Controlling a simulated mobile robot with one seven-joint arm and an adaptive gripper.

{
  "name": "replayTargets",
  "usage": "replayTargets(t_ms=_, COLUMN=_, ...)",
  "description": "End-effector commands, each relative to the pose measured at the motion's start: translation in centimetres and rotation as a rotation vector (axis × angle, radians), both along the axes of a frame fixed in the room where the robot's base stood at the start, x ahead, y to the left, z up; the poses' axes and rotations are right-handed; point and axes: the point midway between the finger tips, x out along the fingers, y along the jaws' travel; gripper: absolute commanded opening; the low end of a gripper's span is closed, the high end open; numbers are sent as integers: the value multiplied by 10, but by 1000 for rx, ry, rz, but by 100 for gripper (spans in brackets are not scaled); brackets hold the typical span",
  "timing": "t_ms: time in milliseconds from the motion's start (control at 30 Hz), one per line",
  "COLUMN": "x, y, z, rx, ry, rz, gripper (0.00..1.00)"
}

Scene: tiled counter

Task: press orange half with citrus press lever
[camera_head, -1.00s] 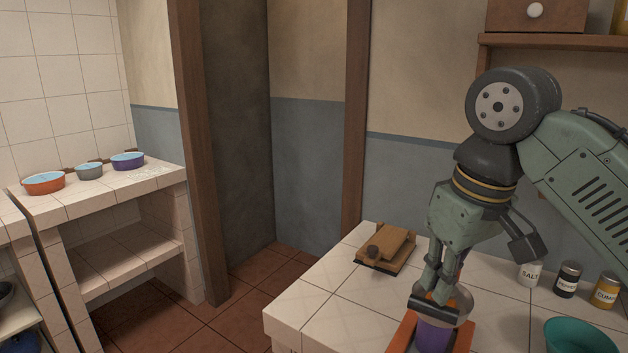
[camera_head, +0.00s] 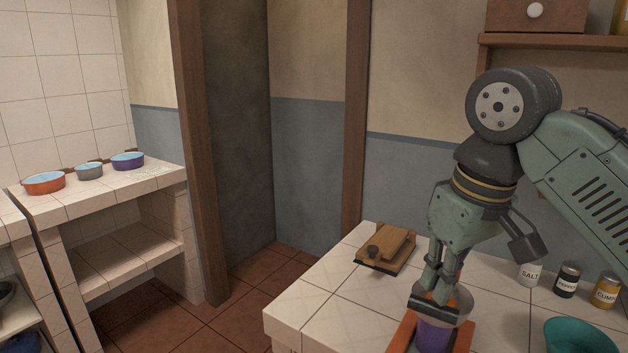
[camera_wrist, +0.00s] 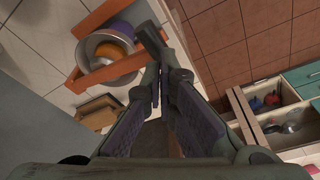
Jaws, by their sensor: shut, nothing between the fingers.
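The citrus press has an orange frame (camera_head: 403,335), a grey round bowl (camera_head: 461,302) and a purple part (camera_head: 433,338) below it. In the wrist view an orange half (camera_wrist: 113,47) shows inside the grey bowl (camera_wrist: 92,46), within the orange frame (camera_wrist: 108,72). My gripper (camera_head: 436,294) is shut and empty, pointing down over the bowl. A dark bar (camera_wrist: 153,43) lies across the fingertips beside the bowl; I cannot tell whether it is the lever's handle or whether they touch. My gripper hides part of the press in the head view.
A wooden board with a dark knob (camera_head: 388,248) lies behind the press, on the tiled counter (camera_head: 310,305). Salt (camera_head: 530,274), a dark jar (camera_head: 567,280) and a yellow jar (camera_head: 606,290) stand at the right, behind a green bowl (camera_head: 580,338).

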Motion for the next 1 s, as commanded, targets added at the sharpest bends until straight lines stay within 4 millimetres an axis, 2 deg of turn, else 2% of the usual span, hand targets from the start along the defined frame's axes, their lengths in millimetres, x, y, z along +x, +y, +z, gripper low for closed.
replayTargets(t_ms=633, x=0, y=0, z=-20, rx=0, ry=0, rz=1, gripper=0)
replayTargets(t_ms=1000, x=0, y=0, z=-19, rx=0, ry=2, rz=0, gripper=0)
